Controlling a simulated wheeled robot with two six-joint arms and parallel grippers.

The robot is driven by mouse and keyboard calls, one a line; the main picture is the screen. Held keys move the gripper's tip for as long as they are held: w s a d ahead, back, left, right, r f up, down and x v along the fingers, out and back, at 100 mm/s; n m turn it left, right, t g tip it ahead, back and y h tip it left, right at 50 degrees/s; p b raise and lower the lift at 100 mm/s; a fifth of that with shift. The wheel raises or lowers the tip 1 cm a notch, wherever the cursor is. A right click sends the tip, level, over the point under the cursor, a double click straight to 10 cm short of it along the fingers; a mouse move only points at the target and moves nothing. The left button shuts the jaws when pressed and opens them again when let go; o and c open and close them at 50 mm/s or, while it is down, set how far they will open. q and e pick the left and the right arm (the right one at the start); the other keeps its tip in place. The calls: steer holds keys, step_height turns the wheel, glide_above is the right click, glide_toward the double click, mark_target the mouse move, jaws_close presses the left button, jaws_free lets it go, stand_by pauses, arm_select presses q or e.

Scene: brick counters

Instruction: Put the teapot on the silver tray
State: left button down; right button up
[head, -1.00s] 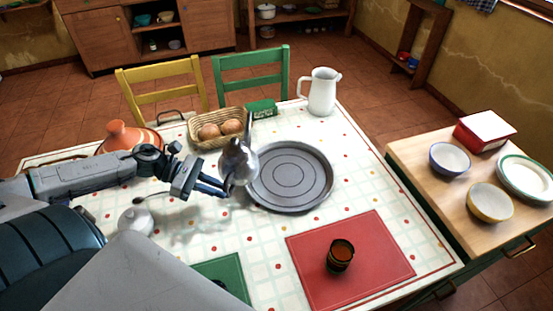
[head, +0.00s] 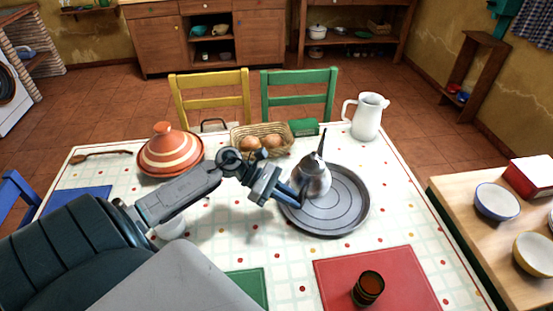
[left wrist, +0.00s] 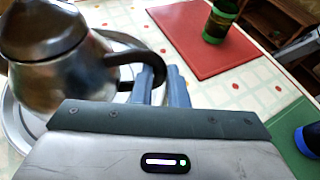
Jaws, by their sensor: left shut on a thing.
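The silver teapot (head: 313,178) with a dark handle is upright over the left part of the round silver tray (head: 345,215). My left gripper (head: 297,194) is shut on its handle, on the teapot's left side in the head view. In the left wrist view the teapot (left wrist: 50,75) fills the upper left, its dark handle between my fingers (left wrist: 160,85), with the tray rim (left wrist: 12,125) behind and below it. I cannot tell whether the teapot's base touches the tray. My right gripper is not in view.
A bread basket (head: 240,135), striped tagine (head: 168,155) and white jug (head: 368,118) stand behind. A red placemat (head: 400,275) with a dark cup (head: 368,288) lies in front right. A white lidded pot (head: 170,229) is partly hidden behind my arm.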

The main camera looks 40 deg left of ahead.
arm_select(q)
steer(key=shift+w+d+r+p, duration=0.1)
steer(key=shift+w+d+p, duration=0.2)
steer(key=shift+w+d, duration=0.6)
steer(key=w+d+f+p, duration=0.2)
steer(key=shift+w+d+f, duration=0.1)
steer(key=shift+w+f, duration=0.1)
steer(key=shift+f, duration=0.6)
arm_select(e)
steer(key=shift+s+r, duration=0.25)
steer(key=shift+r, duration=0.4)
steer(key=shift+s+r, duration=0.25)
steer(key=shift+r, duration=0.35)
